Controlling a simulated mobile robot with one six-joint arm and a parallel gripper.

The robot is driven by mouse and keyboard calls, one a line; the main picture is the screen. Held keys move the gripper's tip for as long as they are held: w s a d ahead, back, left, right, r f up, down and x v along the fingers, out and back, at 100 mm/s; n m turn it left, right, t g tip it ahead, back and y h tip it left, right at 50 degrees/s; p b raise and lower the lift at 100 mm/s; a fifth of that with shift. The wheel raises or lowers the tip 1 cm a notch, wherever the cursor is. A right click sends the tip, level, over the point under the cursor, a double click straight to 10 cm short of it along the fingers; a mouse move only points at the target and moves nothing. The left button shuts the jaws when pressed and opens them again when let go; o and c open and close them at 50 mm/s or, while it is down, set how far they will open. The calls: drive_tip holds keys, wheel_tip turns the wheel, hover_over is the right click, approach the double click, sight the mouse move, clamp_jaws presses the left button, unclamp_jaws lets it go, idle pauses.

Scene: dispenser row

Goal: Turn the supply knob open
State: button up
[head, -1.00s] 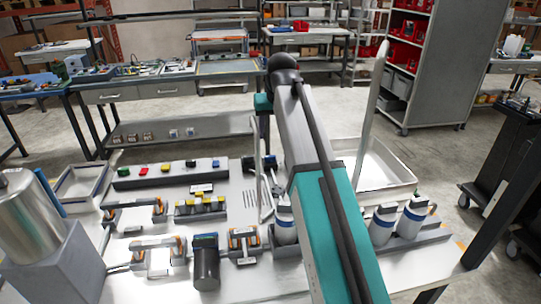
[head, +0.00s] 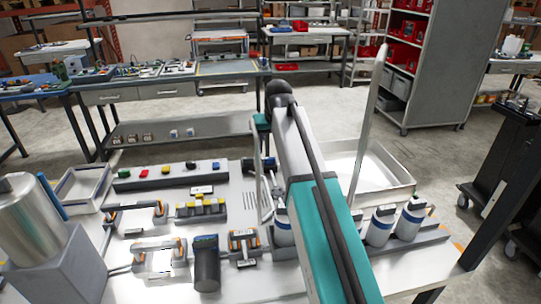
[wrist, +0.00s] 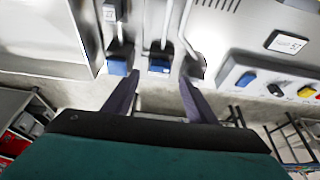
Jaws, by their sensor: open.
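In the wrist view, two blue-ended fittings on thin grey pipes stand at the panel's edge, one at left (wrist: 118,67) and one in the middle (wrist: 160,65). I cannot tell for sure which one is the supply knob, and no label is readable on them. My gripper (wrist: 159,76) is open, with its two dark fingers apart on either side of the middle blue fitting in the picture. Nothing is seen held, and contact cannot be told. In the head view, my arm hides the fingertips; a dark fitting with some blue (head: 264,164) shows left of the arm.
A bar of coloured buttons (head: 170,173) runs along the back of the bench, left of my arm. A white tray (head: 398,190) stands to the right. White bottles with blue bands (head: 410,217) and a dark cylinder (head: 206,268) stand nearer the front.

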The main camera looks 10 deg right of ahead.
sight(270, 158)
drive_tip(key=shift+p+x, duration=0.45)
drive_tip(key=shift+x, duration=2.8)
drive_tip(key=c, duration=1.1)
